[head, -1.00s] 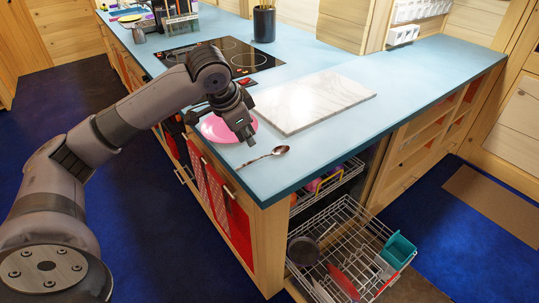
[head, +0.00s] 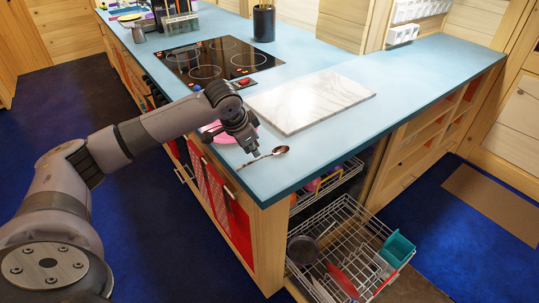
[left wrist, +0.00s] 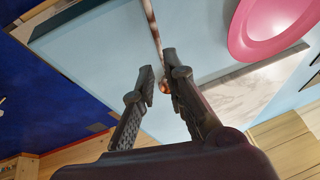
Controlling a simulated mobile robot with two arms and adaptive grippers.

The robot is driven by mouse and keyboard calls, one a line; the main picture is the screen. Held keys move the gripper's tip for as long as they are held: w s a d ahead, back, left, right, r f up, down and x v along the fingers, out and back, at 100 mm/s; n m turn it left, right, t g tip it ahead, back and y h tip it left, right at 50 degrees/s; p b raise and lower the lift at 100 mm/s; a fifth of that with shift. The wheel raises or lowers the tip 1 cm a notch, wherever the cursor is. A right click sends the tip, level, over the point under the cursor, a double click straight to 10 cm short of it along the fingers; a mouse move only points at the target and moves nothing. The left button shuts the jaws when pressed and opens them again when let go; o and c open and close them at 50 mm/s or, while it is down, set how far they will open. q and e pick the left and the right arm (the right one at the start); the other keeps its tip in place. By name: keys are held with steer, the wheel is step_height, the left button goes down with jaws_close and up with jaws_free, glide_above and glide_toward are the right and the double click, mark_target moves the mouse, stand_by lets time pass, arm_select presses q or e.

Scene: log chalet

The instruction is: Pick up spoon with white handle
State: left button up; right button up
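A spoon (head: 266,156) lies on the blue countertop near its front edge, its bowl towards the right and its handle towards the left. It looks brownish and metallic; I cannot make out a white handle. My left gripper (head: 253,151) is just over the spoon's handle. In the left wrist view the left gripper (left wrist: 159,72) is open, its two fingers apart. The spoon's handle (left wrist: 152,22) runs down towards the gap between them, and its bowl is partly hidden by the right-hand finger. Contact cannot be told. My right gripper is in neither view.
A pink plate (left wrist: 265,40) lies close by, partly hidden behind my gripper in the head view. A marble board (head: 310,101) and a black cooktop (head: 215,57) are further back. Below the counter corner, a dishwasher rack (head: 345,245) is pulled out. The right countertop is clear.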

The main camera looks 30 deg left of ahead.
mark_target(258, 159)
arm_select(q)
steer(key=p+x, duration=0.1)
steer(key=x, duration=0.4)
steer(key=shift+a+f, duration=0.1)
steer(key=shift+s, duration=0.1)
jaws_close()
stand_by(0.6)
